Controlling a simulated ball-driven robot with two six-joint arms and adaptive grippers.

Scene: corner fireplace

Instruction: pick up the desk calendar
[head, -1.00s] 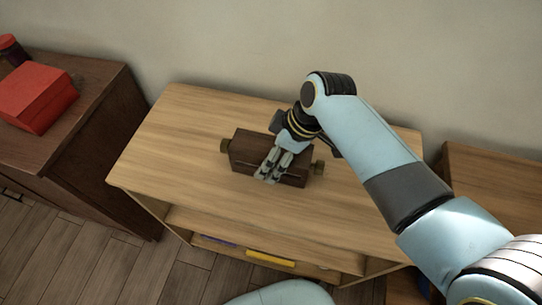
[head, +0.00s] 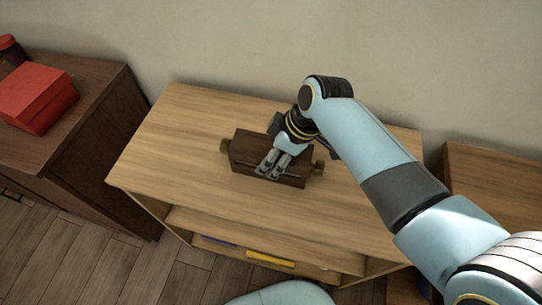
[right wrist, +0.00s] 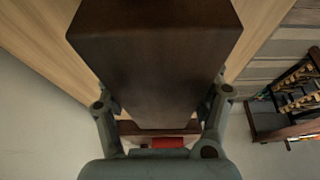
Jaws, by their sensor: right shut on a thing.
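The desk calendar is a dark brown wooden block (head: 248,155) with a brass knob at each end. It is over the middle of the light wooden shelf top in the head view; whether it touches the top is hard to tell. In the right wrist view the calendar (right wrist: 155,60) fills the upper middle, with the fingers of the right gripper (right wrist: 160,108) on both sides. My left gripper is not in view.
The light wooden shelf top (head: 180,130) is clear around the calendar, with the wall behind. A dark cabinet with a red box (head: 38,98) stands at the left. Another wooden surface (head: 490,180) is at the right. An abacus-like frame (right wrist: 295,95) shows in the right wrist view.

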